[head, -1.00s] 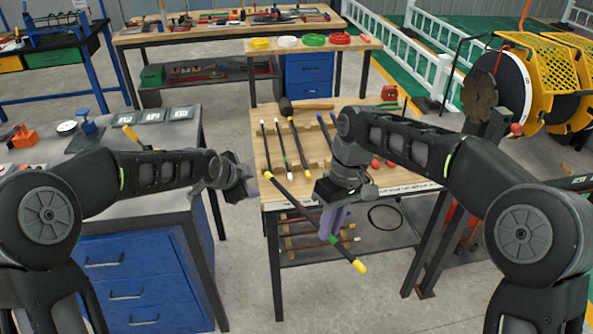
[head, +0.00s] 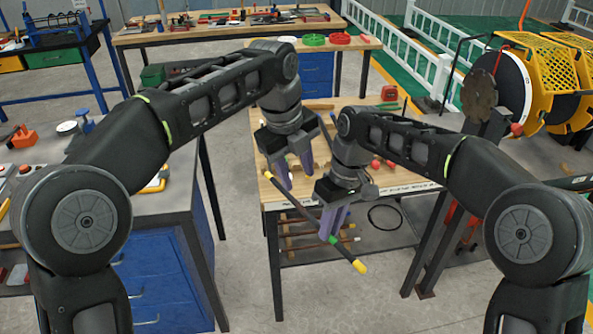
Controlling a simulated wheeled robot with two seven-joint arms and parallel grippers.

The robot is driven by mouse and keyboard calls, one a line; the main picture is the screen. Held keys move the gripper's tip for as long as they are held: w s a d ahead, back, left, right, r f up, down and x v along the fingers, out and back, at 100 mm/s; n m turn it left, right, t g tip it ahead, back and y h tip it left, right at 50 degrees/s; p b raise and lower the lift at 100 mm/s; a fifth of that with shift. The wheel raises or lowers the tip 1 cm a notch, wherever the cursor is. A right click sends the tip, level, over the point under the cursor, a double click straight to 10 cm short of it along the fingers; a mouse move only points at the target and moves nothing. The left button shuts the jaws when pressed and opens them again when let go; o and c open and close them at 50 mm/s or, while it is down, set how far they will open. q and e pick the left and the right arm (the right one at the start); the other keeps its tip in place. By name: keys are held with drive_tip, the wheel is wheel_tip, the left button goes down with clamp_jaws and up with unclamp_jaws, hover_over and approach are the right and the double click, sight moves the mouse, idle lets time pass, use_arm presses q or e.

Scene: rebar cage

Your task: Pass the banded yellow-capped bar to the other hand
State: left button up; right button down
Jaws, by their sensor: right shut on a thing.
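The banded bar (head: 345,254) is dark with yellow caps at both ends and a green band near its lower end. It hangs tilted in front of the wooden table, running from upper left to lower right. My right gripper (head: 333,228) is shut on it, just beside the green band. My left gripper (head: 293,178) is above the bar's upper half, pointing down, close to the upper yellow cap. Its purple fingers are apart, with nothing seen between them. Whether they touch the bar I cannot tell.
The wooden table (head: 262,183) stands behind the bar, largely hidden by my arms. A grey workbench (head: 185,187) with blue drawers is at the left. A lower shelf (head: 375,245) holds a black cable ring. Open floor lies between the bench and the table.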

sight(306, 211)
drive_tip(key=shift+r, duration=0.1)
use_arm(q)
drive_tip(key=f, duration=0.4)
drive_tip(key=w+d+f, duration=0.1)
drive_tip(key=f, duration=0.6)
drive_tip(key=shift+w+d+f, duration=0.25)
drive_tip(key=shift+d+f, duration=0.15)
drive_tip(key=shift+c, duration=0.3)
clamp_jaws()
idle(0.5)
drive_tip(key=shift+r, duration=0.1)
use_arm(e)
drive_tip(key=c, duration=1.3)
unclamp_jaws()
